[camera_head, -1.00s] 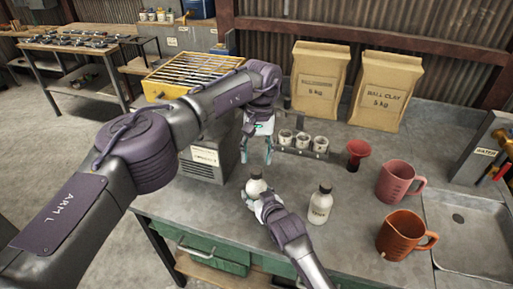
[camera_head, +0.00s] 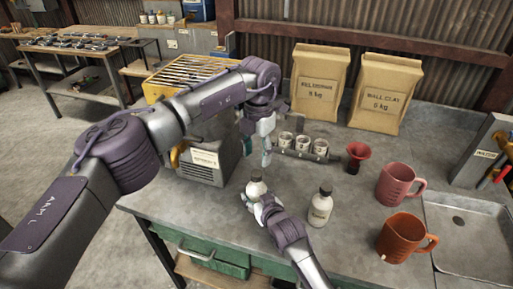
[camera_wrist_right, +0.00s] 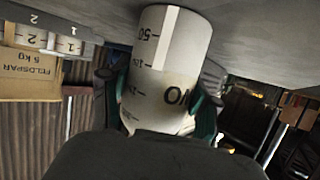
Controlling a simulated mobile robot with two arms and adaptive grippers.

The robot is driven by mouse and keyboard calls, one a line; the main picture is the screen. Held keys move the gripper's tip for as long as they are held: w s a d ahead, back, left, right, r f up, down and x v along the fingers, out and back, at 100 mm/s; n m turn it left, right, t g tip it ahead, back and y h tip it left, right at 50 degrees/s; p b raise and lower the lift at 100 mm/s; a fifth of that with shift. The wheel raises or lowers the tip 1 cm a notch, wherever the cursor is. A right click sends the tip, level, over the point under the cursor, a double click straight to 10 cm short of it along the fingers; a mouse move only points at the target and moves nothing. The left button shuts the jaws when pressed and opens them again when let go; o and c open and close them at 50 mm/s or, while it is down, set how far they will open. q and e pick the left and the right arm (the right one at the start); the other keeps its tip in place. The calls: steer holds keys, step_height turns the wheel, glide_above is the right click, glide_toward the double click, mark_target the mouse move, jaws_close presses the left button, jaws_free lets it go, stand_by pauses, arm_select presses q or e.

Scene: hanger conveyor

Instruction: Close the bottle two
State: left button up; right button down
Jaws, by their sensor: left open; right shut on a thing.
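A white bottle (camera_head: 256,187) stands near the bench's front edge in the head view. My right gripper (camera_head: 252,199) is shut around its body. In the right wrist view this bottle (camera_wrist_right: 165,75) fills the middle, with volume marks and letters like "WO"; its top is hidden there. A second white bottle (camera_head: 320,207) with a dark-lettered label stands upright to its right, apart from both grippers. My left gripper (camera_head: 257,148) is open, pointing down above the bench, behind the held bottle and not touching it. A rack (camera_head: 290,154) with three white cup-like pieces is beside it.
A red funnel (camera_head: 356,154), a pink jug (camera_head: 396,185) and an orange jug (camera_head: 404,238) stand to the right, before the sink (camera_head: 465,235). Two paper sacks (camera_head: 382,91) stand at the back. A grey box (camera_head: 207,165) is left of my left gripper.

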mark_target(256, 173)
arm_select(q)
steer(key=n, duration=0.7)
steer(key=shift+r, duration=0.35)
steer(key=n, duration=0.6)
steer(key=shift+a+r+t, duration=0.1)
steer(key=shift+r+t, duration=0.2)
steer(key=shift+f, duration=4.05)
